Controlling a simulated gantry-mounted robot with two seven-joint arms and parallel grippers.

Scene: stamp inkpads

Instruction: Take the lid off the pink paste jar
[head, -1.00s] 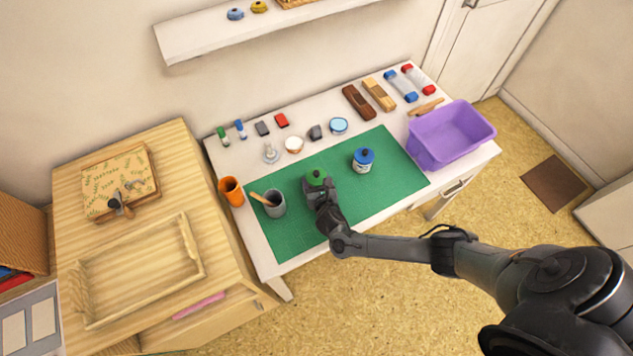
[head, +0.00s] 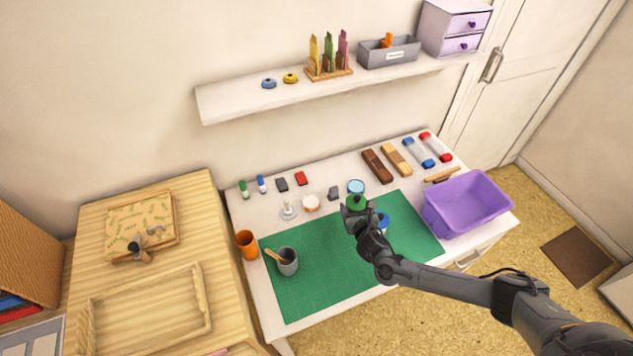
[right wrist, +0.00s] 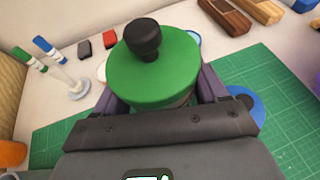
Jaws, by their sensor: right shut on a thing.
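No pink paste shows in these views, so I cannot tell which jar holds it. My right gripper (head: 357,212) is shut on a jar with a green lid (head: 356,202) and holds it above the mat. In the right wrist view the green lid (right wrist: 154,75) has a black knob and sits on the jar, whose body is mostly hidden between the fingers. A second jar with a blue lid (head: 384,221) is on the mat, partly hidden behind my right gripper; its lid (right wrist: 246,103) shows at right in the wrist view. My left gripper is not in view.
The green mat (head: 315,290) is clear at its front. A grey cup (head: 289,264) and an orange cup (head: 247,245) stand at left. A purple bin (head: 468,204) stands at right. Stamps, inkpads and a white pot (head: 311,203) line the back. A shelf (head: 235,100) hangs above.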

